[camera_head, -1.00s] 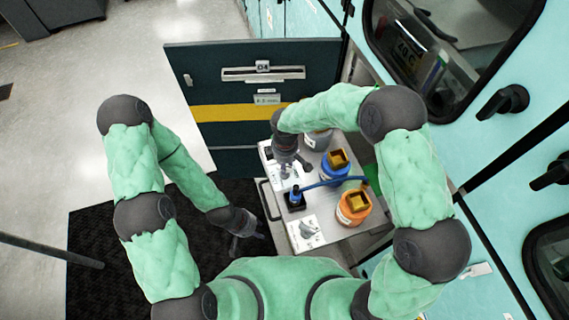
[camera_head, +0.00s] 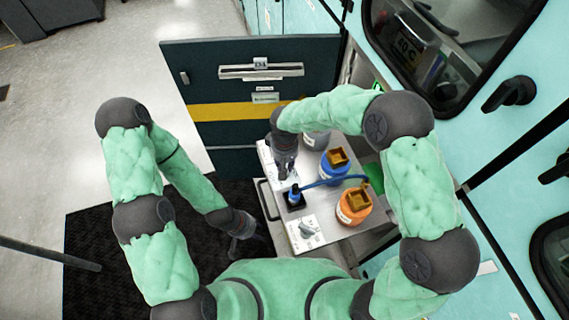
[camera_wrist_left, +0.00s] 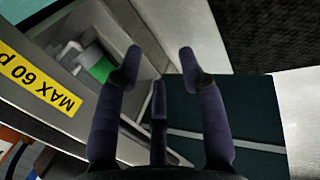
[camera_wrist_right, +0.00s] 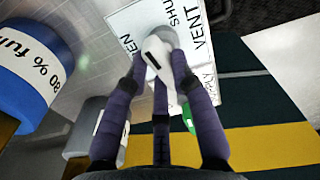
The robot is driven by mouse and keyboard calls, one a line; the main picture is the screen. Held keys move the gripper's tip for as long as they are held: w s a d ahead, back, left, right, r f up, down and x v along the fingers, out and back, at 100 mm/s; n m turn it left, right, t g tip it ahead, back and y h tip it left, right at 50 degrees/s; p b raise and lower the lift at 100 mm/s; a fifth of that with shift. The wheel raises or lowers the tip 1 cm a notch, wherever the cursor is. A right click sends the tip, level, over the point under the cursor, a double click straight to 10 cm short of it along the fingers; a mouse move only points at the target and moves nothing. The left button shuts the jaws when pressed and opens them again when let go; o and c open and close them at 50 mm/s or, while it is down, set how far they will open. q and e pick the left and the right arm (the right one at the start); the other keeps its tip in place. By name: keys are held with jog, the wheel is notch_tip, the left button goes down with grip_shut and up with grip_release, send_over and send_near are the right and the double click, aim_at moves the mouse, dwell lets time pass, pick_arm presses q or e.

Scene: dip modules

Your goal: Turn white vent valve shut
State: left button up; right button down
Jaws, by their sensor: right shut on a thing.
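The white vent valve handle (camera_wrist_right: 156,62) shows in the right wrist view, on a round grey base on a white plate (camera_wrist_right: 206,62) lettered "VENT" and "SHUT", with another word partly hidden. My right gripper (camera_wrist_right: 158,66) is shut on the handle, with fingers on both sides of it. In the head view my right gripper (camera_head: 285,168) reaches down onto the left part of the bench top, and its fingers hide most of the valve. My left gripper (camera_head: 238,245) hangs low to the left of the bench. It is open and empty in the left wrist view (camera_wrist_left: 160,62).
On the metal bench top (camera_head: 330,235) stand a blue container (camera_head: 335,168), an orange container (camera_head: 354,206) and a grey container (camera_head: 318,140). A blue hose (camera_head: 335,181) runs from a black block (camera_head: 295,199). A second plate with a grey knob (camera_head: 306,231) lies in front.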

jog(key=shift+m, duration=0.8)
jog(key=c, duration=1)
grip_release()
jog(key=shift+c, duration=0.2)
notch_tip(320, 180, up, 12)
